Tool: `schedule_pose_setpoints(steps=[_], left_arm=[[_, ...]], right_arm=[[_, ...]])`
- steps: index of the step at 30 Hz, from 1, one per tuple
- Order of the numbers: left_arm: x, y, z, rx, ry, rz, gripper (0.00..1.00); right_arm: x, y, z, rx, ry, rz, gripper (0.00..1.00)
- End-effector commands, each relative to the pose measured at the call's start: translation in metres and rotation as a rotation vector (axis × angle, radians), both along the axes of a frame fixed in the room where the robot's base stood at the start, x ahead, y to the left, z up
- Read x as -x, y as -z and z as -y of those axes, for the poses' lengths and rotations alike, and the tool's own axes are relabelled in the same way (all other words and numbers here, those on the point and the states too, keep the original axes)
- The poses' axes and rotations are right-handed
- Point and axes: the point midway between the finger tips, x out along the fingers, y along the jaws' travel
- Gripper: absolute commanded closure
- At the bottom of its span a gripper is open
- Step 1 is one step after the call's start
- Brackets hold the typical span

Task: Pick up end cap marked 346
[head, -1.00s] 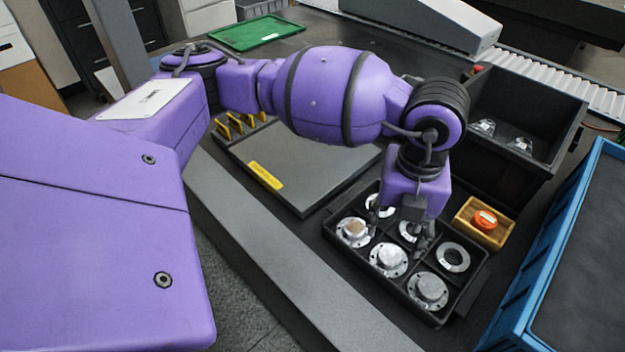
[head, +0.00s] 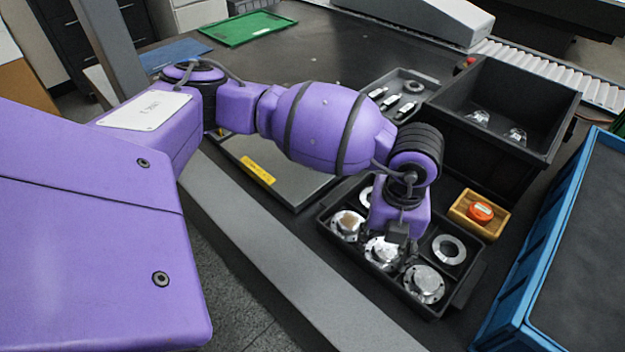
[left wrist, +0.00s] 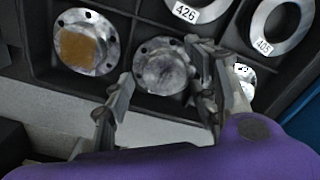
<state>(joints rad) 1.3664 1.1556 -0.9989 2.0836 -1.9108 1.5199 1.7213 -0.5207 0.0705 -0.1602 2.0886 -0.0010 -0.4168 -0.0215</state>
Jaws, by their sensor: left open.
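A black divided tray (head: 455,308) holds silver flanged end caps in its front row: a left one with a brown patch (head: 348,225), a middle one (head: 383,252) and a right one (head: 424,283). No marking 346 is readable on any of them. My left gripper (head: 397,250) is open and points down at the middle cap, partly hiding it. In the left wrist view, its two fingers (left wrist: 160,75) stand on either side of the middle cap (left wrist: 160,68). The right finger partly covers the right cap (left wrist: 245,80). My right gripper is not seen.
Flat rings marked 426 (left wrist: 185,10) and 405 (left wrist: 277,25) lie in the back row. A wooden box with an orange round piece (head: 480,212), a deep black bin (head: 510,160) and a blue crate (head: 540,250) stand to the right.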

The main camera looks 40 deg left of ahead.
Motion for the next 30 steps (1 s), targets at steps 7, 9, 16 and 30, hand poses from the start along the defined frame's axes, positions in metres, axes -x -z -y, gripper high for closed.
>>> schedule_pose_setpoints(steps=[7,9,16,30], left_arm=[[0.0,0.0,0.0,0.0,0.0,0.0,0.78],[0.0,-0.001,0.0,0.0,0.0,0.0,0.87],[-0.001,-0.001,0.0,0.0,0.0,0.001,0.99],[0.0,-0.037,0.001,0.002,0.003,0.005,0.99]], right_arm=[[0.001,0.001,0.0,0.0,0.001,-0.003,0.51],[0.001,0.001,0.0,0.0,0.001,-0.003,0.51],[0.001,0.001,0.0,0.0,0.001,-0.003,0.51],[0.0,-0.002,0.0,0.001,0.001,0.001,0.51]])
